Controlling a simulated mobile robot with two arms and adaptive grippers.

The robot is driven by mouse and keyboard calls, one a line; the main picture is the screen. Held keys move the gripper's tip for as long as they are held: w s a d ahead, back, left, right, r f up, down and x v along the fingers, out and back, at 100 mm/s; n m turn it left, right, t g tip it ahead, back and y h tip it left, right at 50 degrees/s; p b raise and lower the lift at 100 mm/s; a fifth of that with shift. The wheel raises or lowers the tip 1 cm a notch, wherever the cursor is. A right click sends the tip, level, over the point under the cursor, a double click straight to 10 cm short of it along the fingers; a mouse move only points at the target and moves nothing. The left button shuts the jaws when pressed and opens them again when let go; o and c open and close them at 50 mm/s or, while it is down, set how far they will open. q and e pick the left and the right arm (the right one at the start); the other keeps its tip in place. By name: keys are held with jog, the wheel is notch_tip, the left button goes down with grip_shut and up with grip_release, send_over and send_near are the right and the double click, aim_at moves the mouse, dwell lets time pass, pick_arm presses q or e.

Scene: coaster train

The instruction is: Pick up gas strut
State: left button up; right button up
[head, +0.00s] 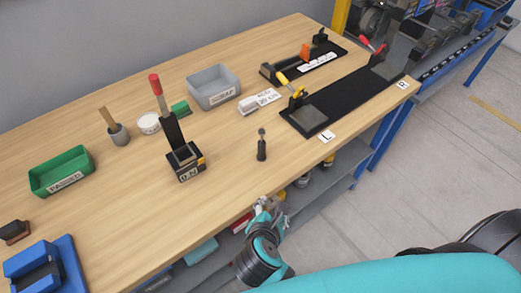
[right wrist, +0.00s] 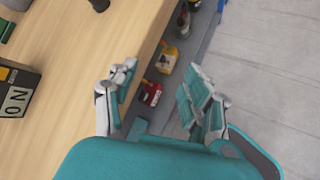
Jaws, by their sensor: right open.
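The thing that looks like the gas strut (head: 262,146) is a small dark cylinder with a thin rod and a rounded end on top. It stands upright on the wooden bench, near its front edge. A dark piece at the top edge of the right wrist view (right wrist: 99,4) seems to be its lower part; the rest is cut off. My right gripper (head: 268,208) is just off the bench's front edge, on the near side of the strut and apart from it. In the right wrist view its fingers (right wrist: 163,82) are spread and empty. My left gripper is not in view.
A black press with a red handle (head: 185,163) stands left of the strut. A black fixture board (head: 345,105) lies to the right. Shelves with bottles (right wrist: 168,58) sit below the bench edge.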

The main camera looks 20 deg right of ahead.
jog(key=w+a+r+n+t+h, duration=0.2)
jog(key=a+r+n+t, duration=0.25)
jog(key=r+n, duration=0.4)
jog(key=p, duration=0.2)
send_near(261, 151)
jog(key=shift+g, duration=0.45)
jog(key=x, duration=0.5)
jog(key=shift+w+a, duration=0.15)
jog(key=shift+a, duration=0.1)
jog(key=x, duration=0.3)
jog(key=p+x, duration=0.1)
jog(key=x, duration=0.1)
jog(key=shift+d+r, duration=0.15)
jog(key=shift+r, duration=0.15)
jog(key=shift+w+d+f, duration=0.1)
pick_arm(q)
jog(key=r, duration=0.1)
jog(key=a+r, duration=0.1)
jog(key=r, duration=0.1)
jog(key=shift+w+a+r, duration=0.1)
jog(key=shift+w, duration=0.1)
pick_arm(e)
grip_shut()
